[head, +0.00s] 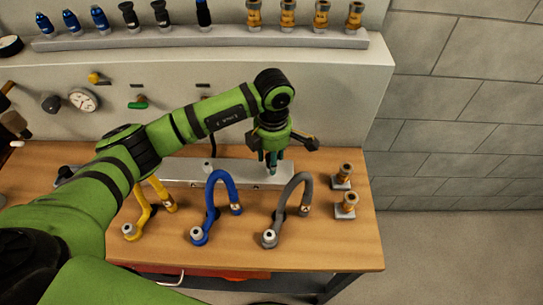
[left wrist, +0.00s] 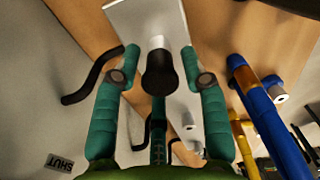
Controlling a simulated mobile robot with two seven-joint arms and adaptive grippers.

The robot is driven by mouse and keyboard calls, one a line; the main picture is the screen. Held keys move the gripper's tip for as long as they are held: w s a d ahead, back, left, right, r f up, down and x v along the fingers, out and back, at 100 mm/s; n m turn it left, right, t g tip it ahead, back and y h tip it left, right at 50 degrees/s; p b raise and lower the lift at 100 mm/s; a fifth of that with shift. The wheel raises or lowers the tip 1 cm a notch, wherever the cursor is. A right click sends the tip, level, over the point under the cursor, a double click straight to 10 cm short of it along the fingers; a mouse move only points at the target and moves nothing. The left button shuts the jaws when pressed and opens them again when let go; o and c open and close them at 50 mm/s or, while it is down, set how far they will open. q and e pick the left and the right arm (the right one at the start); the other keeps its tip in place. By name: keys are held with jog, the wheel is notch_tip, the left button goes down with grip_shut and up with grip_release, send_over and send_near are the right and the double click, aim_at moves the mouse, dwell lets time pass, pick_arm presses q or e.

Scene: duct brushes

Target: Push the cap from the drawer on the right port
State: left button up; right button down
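My left gripper (head: 272,166) points down over the right part of the grey metal bar (head: 195,172) on the wooden bench. In the left wrist view its teal fingers (left wrist: 164,77) stand apart, on either side of a black cap-like cylinder (left wrist: 158,73). Gaps show between the cylinder and both fingertips. A silvery stub (left wrist: 157,43) shows at its far end, toward the bar (left wrist: 120,14). I cannot tell whether the cylinder is fully seated. In the head view the gripper hides this spot. Part of a red drawer (head: 215,273) shows under the bench edge. My right gripper is not in view.
Yellow (head: 145,208), blue (head: 211,204) and grey (head: 290,207) hoses lie in front of the bar. Two brass fittings (head: 346,203) stand at the right. A rack (head: 210,39) of several fittings runs along the back, above a panel with a gauge (head: 83,99).

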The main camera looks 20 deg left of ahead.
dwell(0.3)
pick_arm(q)
notch_tip(320, 180, up, 12)
dwell(0.5)
jog(key=shift+d, duration=0.1)
dwell(0.3)
